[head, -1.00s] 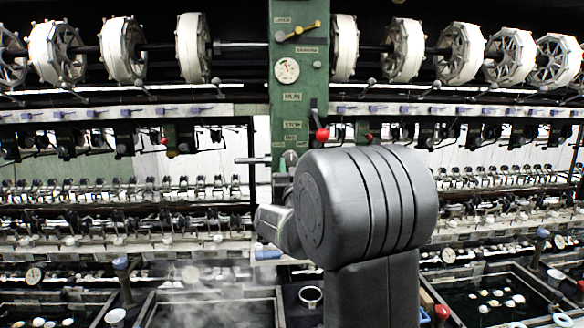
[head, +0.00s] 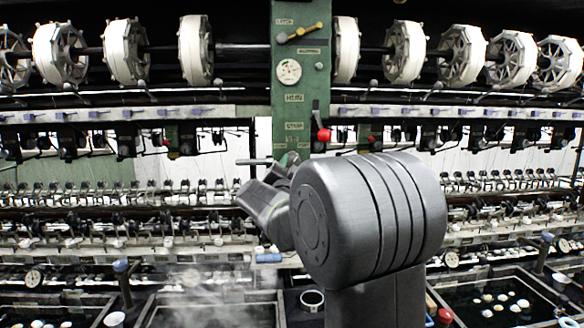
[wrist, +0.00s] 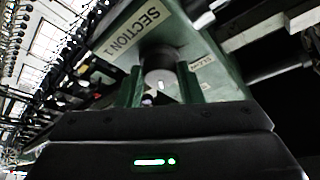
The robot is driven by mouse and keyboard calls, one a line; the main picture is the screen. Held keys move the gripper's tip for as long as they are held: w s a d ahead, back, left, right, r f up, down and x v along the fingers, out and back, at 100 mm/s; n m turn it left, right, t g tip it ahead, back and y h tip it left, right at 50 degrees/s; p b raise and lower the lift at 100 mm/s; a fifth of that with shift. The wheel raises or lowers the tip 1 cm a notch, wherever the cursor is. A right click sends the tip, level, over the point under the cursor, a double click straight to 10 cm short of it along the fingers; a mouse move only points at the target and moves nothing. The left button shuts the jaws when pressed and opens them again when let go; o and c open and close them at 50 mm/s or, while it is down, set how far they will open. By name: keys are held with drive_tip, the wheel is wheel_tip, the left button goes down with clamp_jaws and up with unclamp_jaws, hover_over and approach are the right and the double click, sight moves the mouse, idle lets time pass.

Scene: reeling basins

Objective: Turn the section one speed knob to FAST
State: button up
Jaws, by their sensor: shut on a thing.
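The section one speed knob (wrist: 158,79) is a round grey knob on a green panel in the wrist view. A "SECTION 1" label (wrist: 140,27) is beside it, and a small label that seems to read "SLOW" (wrist: 203,62) is to its right. My gripper (wrist: 160,88) has its two greenish fingers on either side of the knob and is shut on it. A small white mark shows on the knob; which setting it points to I cannot tell. In the head view my own arm hides the knob and most of my gripper.
The green column (head: 299,108) carries a dial (head: 289,71), a yellow lever (head: 299,33) and a red-knobbed lever (head: 323,135) just above my arm. White reels line the top.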

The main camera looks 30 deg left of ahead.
drive_tip(key=shift+r+m+h+p, duration=0.1)
drive_tip(key=shift+m+h+p, duration=0.2)
drive_tip(key=shift+m+h, duration=0.5)
drive_tip(key=shift+m, duration=0.4)
drive_tip(key=o, duration=1)
drive_tip(key=shift+c, duration=0.2)
drive_tip(key=shift+s, duration=0.15)
drive_tip(key=shift+s+f, duration=0.25)
drive_tip(key=shift+s, duration=0.05)
drive_tip(key=b+v, duration=0.3)
drive_tip(key=v, duration=1)
drive_tip(key=shift+d, duration=0.25)
drive_tip(key=shift+w+r, duration=0.15)
drive_tip(key=shift+r, duration=0.05)
